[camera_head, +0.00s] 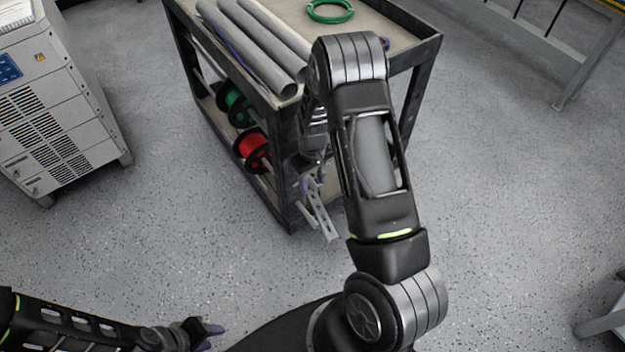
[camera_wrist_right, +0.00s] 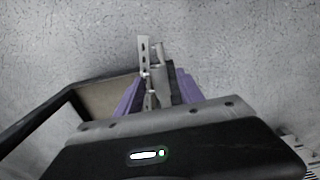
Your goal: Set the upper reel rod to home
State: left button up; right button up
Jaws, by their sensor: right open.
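A dark-framed cart (camera_head: 290,215) stands ahead, with a green reel (camera_head: 236,106) and a red reel (camera_head: 252,150) on its side. My right arm reaches down to the cart's near end, where a slotted grey bracket (camera_head: 322,217) sticks out. My right gripper (camera_head: 312,184) is open there. In the right wrist view, its purple fingers (camera_wrist_right: 158,90) stand on either side of the slotted bracket (camera_wrist_right: 144,55) and a short grey rod (camera_wrist_right: 158,76). I cannot tell whether this is the upper reel rod or whether the fingers touch it. My left gripper (camera_head: 208,334) is low at left, over the floor.
Several grey pipes (camera_head: 248,45) and a green cable coil (camera_head: 330,10) lie on the cart top (camera_head: 385,20). A white cabinet (camera_head: 55,100) stands at left. A grey bench (camera_head: 575,50) stands at the upper right. Open floor (camera_head: 510,190) lies right of the cart.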

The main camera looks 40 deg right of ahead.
jog(key=shift+c, duration=0.4)
grip_shut()
dwell(0.9)
